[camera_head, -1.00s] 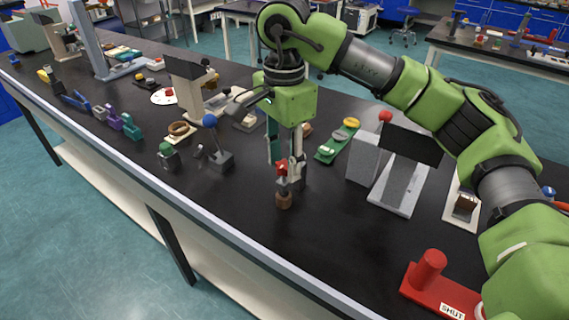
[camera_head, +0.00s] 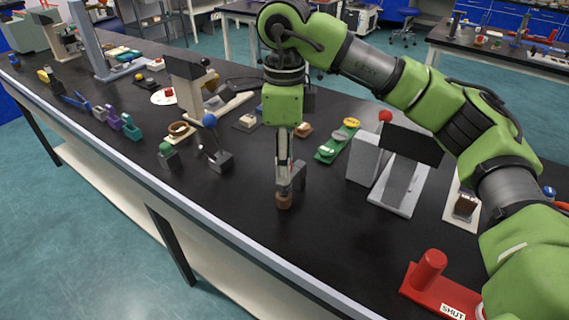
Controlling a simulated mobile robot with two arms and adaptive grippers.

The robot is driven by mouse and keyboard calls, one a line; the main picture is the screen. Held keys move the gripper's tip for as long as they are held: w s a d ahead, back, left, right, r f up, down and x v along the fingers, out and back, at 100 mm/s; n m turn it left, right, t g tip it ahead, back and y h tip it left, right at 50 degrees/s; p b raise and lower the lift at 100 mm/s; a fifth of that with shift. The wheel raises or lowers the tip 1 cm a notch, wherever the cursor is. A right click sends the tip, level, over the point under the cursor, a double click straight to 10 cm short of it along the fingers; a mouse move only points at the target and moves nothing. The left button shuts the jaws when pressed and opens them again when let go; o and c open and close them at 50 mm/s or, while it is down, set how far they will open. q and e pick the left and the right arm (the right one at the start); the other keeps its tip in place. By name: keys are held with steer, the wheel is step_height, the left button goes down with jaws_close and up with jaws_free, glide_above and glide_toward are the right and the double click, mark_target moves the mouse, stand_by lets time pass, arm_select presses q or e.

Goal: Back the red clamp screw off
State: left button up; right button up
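My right gripper (camera_head: 283,180) points straight down over a small grey fixture (camera_head: 299,176) near the middle of the bench. It shows edge-on, with its fingers overlapping in one narrow column, so their gap cannot be seen. The red clamp screw is not visible now; the gripper covers the spot where red showed on the fixture before. A brown round knob (camera_head: 284,201) shows at the fixture's front, just below the fingertips. Whether the fingers touch the screw cannot be told. My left gripper is not in view.
A red handle marked SHUT (camera_head: 430,272) stands at the front right. A grey device with a dark panel (camera_head: 409,145) is right of the gripper. A green board (camera_head: 334,150) lies behind it. A blue-knobbed lever (camera_head: 211,124) stands left. Bare black bench lies in front.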

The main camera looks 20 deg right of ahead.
steer(key=c, duration=0.9)
steer(key=n, duration=0.4)
steer(key=shift+n, duration=0.3)
steer(key=shift+c, duration=0.2)
steer(key=n, duration=0.4)
steer(key=shift+w+n, duration=0.1)
steer(key=shift+n, duration=0.2)
